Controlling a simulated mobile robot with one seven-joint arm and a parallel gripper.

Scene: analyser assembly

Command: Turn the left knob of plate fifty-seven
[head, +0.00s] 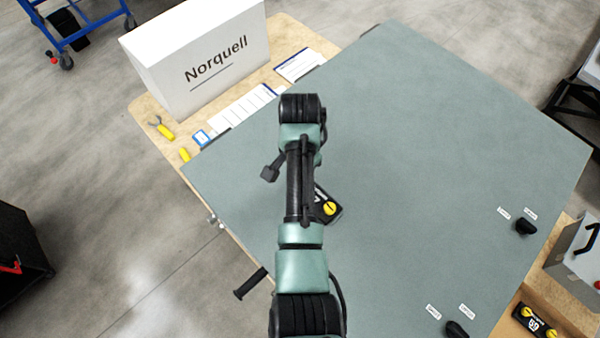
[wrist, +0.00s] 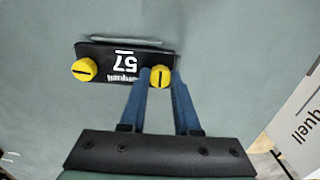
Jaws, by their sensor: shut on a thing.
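In the wrist view the black plate fifty-seven (wrist: 122,62) appears upside down on the grey-green panel, with a round yellow knob at each end. My gripper (wrist: 161,80) has its blue fingers on either side of the knob at the picture's right (wrist: 160,77), which is the left knob by the plate's lettering. The fingers are shut on it; its dark slot runs up and down in the picture. The other knob (wrist: 83,70) stands free, its slot nearly level. In the head view my arm covers part of the plate (head: 323,195), and one yellow knob (head: 329,208) shows.
Plate 59 (head: 533,322), with yellow knobs, lies beyond the panel's lower right edge. Black knobs with white labels stand on the panel (head: 430,130), one at right (head: 526,227) and one lower (head: 456,329). A white Norquell box (head: 205,60) stands at upper left.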

